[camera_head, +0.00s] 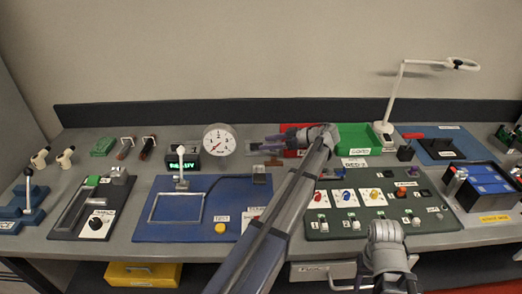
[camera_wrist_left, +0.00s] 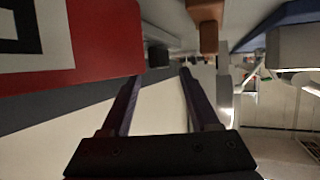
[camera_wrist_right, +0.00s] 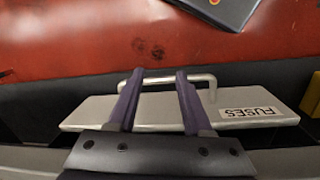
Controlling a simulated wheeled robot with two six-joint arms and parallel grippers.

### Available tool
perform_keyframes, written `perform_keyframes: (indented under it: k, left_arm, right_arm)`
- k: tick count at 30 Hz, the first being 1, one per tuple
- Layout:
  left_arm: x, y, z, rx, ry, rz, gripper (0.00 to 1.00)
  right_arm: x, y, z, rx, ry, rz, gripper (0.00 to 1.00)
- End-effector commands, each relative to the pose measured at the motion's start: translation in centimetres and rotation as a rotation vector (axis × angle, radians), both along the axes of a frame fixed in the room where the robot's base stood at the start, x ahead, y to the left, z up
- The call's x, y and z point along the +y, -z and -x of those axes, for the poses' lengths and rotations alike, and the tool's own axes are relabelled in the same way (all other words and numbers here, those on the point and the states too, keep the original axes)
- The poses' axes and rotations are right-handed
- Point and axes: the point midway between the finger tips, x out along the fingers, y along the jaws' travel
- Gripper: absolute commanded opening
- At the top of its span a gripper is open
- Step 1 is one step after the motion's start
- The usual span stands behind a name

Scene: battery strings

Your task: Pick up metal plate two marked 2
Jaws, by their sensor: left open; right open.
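My left gripper (camera_head: 270,141) reaches over the back of the bench, pointing left, open. In the left wrist view its fingers (camera_wrist_left: 160,74) are apart with nothing between them. A small grey plate-like piece (camera_head: 185,146) stands at the back behind the display; its mark is too small to read for sure. I cannot make out a plate marked 2; the left arm covers part of the back middle. My right gripper is low at the bench front and open; in the right wrist view its fingers (camera_wrist_right: 159,76) are over the bar handle of a drawer labelled FUSES (camera_wrist_right: 240,112).
A round gauge (camera_head: 219,140) and a lit display (camera_head: 184,164) stand left of the left gripper. A red bin (camera_head: 292,153) and a green bin (camera_head: 358,137) are at the back. Blue and green panels fill the bench. A white lamp (camera_head: 398,90) rises at right.

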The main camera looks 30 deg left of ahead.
Motion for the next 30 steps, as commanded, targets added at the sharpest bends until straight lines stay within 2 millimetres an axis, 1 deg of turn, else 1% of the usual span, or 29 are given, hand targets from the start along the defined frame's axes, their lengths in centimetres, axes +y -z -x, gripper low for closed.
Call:
perform_keyframes:
  k: [1,6,13,27,29,30]
  left_arm:
    - [0.8,0.8,0.1,0.000,-0.002,0.000,0.62]
    - [2.7,1.4,0.4,-0.001,-0.001,0.000,0.62]
    - [2.8,1.3,0.4,0.000,0.000,0.000,0.61]
    - [2.8,1.3,0.4,0.000,0.000,0.000,0.08]
    - [2.8,1.3,0.4,0.000,0.000,0.000,0.01]
    - [2.8,1.3,0.4,0.000,0.000,0.000,0.00]
  right_arm:
    - [0.0,0.8,0.0,0.000,0.000,0.000,0.50]
    - [0.0,1.4,0.0,0.000,0.000,0.000,0.50]
    - [0.0,1.3,0.0,0.000,0.000,0.000,0.50]
    - [0.0,1.3,0.0,0.000,0.000,0.000,0.50]
    - [0.0,1.3,0.0,0.000,0.000,0.000,0.50]
    - [0.0,1.3,0.0,0.000,0.000,0.000,0.50]
